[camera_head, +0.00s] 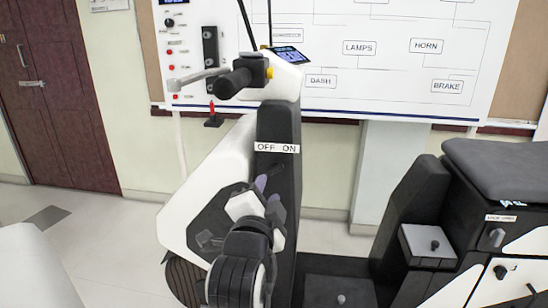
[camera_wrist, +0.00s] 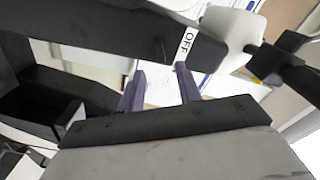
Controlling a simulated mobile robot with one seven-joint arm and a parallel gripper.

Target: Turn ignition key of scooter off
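The scooter (camera_head: 278,120) stands in front of my arm. A white label (camera_head: 277,148) reading OFF and ON is on its dark front column. In the wrist view the OFF part of the label (camera_wrist: 188,40) shows above the right finger. My gripper (camera_head: 266,185) is below the label in the head view, in front of the column. Its two purple fingers are apart with nothing visible between them in the wrist view (camera_wrist: 160,80).
The handlebar with its black grip (camera_head: 240,80) and lit dash display (camera_head: 290,56) are above the label. The black seat (camera_head: 500,168) and scooter body are at the right. A whiteboard (camera_head: 375,80) with labelled boxes hangs behind. Open floor (camera_head: 100,240) lies at the left.

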